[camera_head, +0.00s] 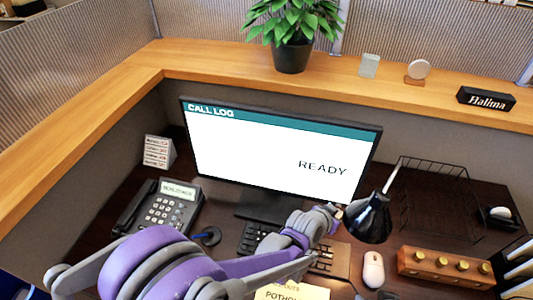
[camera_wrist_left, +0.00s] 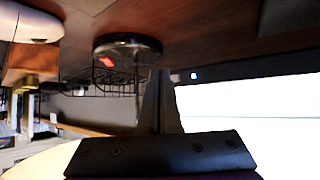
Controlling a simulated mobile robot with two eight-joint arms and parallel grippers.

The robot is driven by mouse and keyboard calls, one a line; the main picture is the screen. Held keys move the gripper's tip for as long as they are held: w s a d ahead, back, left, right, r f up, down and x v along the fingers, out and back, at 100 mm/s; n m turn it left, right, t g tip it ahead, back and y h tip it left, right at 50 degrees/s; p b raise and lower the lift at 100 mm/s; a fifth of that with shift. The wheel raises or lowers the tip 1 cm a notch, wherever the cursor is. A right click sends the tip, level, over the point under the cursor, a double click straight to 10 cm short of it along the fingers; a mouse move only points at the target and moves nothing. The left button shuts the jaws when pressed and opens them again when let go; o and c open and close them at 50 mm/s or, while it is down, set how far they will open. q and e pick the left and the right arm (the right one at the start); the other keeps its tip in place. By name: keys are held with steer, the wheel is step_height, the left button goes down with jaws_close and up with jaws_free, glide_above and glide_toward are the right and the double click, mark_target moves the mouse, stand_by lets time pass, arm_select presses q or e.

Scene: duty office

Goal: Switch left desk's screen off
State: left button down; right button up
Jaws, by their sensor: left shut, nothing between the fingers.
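The left desk's screen (camera_head: 280,145) is lit and shows "CALL LOG" and "READY". Its bright face also shows at the right of the left wrist view (camera_wrist_left: 250,110). A small blue-white light (camera_wrist_left: 193,76) glows on its dark bezel, close beside my fingertips in that picture. My left gripper (camera_head: 338,212) is in front of the screen's lower right corner, next to the black lamp head. Its fingers (camera_wrist_left: 160,75) are shut and empty. I cannot tell whether they touch the bezel. My right gripper is out of view.
The black lamp head (camera_head: 370,218) is just right of my left gripper. A keyboard (camera_head: 325,260), mouse (camera_head: 373,270), phone (camera_head: 160,205), wire tray (camera_head: 440,195) and wooden stamp holder (camera_head: 445,268) crowd the desk. A round black base with a red spot (camera_wrist_left: 128,47) is near the fingers.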

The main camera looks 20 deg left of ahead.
arm_select(q)
steer(key=shift+w, duration=0.15)
stand_by(0.4)
steer(key=shift+w, duration=0.3)
steer(key=shift+w, duration=0.2)
stand_by(0.4)
steer(key=shift+s, duration=0.65)
steer(key=shift+s+r+b, duration=0.2)
steer(key=shift+s+b, duration=0.25)
steer(key=shift+s, duration=2.6)
